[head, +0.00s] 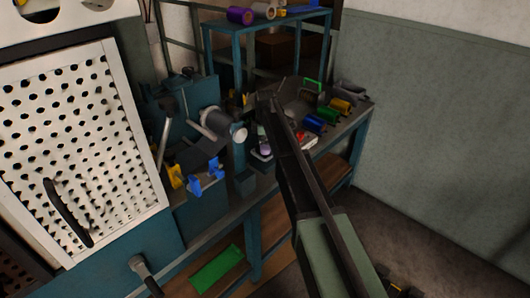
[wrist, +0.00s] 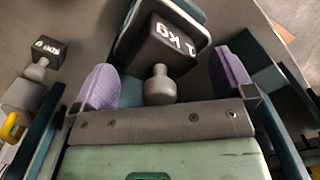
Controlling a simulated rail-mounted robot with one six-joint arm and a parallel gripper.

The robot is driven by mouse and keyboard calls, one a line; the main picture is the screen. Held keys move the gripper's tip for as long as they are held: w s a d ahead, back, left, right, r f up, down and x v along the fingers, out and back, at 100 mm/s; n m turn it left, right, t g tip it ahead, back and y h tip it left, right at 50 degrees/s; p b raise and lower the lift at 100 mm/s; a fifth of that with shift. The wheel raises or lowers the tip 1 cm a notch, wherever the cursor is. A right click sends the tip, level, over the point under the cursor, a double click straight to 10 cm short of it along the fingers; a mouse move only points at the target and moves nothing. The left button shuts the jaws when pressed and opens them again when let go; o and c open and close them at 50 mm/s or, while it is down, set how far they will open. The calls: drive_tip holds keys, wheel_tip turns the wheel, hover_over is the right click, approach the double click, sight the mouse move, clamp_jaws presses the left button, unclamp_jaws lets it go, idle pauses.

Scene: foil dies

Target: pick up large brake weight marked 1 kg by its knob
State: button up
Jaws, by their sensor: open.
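The large brake weight (wrist: 170,47) is a dark block with "1 kg" in white on its face. In the wrist view it is at top centre, over a dark tray-like surface with a pale rim. Its rounded grey knob (wrist: 159,86) points toward my gripper. My gripper (wrist: 163,76) is open, with one purple finger pad on each side of the knob and a visible gap to both. In the head view a purple pad of my gripper (head: 264,151) shows over the bench, and I cannot make out the weight there.
A smaller dark weight (wrist: 46,48) with its own grey knob is at the left of the wrist view, beside a yellow part (wrist: 14,127). Several coloured rolls, including a blue one (head: 314,124), are on the bench to the right. Blue clamps (head: 205,178) are to the left.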

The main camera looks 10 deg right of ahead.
drive_tip(key=c, duration=1.5)
drive_tip(key=shift+r, duration=0.15)
wheel_tip(320, 180, up, 20)
drive_tip(key=p, duration=2)
